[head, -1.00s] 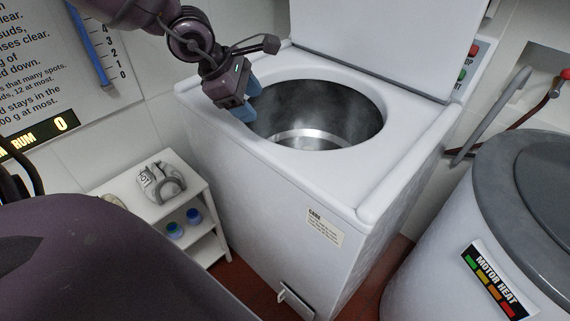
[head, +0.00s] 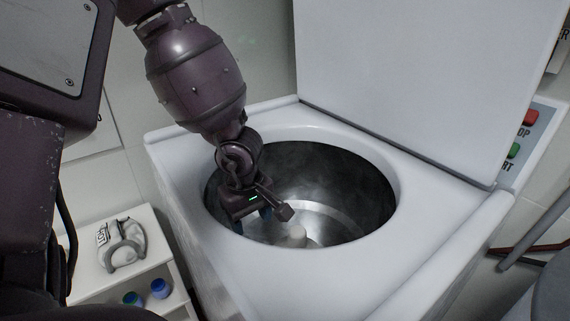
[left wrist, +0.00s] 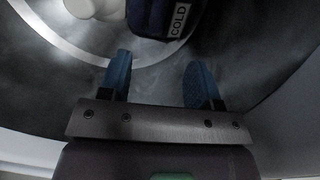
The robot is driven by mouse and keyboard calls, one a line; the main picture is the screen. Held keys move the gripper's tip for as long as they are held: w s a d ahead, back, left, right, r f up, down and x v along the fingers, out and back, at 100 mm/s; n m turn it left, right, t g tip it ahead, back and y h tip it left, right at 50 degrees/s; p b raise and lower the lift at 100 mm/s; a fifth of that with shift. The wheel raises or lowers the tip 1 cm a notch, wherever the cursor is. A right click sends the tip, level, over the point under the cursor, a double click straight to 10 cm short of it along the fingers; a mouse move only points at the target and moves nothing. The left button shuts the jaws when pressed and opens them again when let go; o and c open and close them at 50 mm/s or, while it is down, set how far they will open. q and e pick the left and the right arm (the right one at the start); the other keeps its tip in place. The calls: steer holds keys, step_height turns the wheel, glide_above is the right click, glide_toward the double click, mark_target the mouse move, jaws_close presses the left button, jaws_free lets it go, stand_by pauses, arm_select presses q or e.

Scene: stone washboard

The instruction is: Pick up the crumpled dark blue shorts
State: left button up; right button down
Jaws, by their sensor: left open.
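My right gripper is not in view.
The white rim (head: 330,262) surrounds the opening, and the raised lid (head: 390,85) stands behind. Red and green buttons (head: 522,133) are at the right. A white shelf (head: 150,268) with a labelled item stands at the lower left.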

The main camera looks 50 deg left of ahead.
arm_select(q)
steer(key=shift+g, duration=0.4)
steer(key=f+b, duration=0.2)
steer(key=f, duration=0.6)
steer(key=shift+w+b, duration=0.2)
steer(key=shift+b, duration=0.15)
steer(key=shift+w+a+f+b, duration=0.15)
steer(key=shift+f+b, duration=0.5)
steer(key=shift+f, duration=0.9)
steer(key=shift+w+a+f+b, duration=0.15)
steer(key=shift+f+b, duration=0.45)
steer(key=shift+f, duration=0.9)
steer(key=shift+d, duration=0.1)
steer(key=shift+r, duration=0.1)
steer(key=shift+c, duration=0.3)
jaws_close()
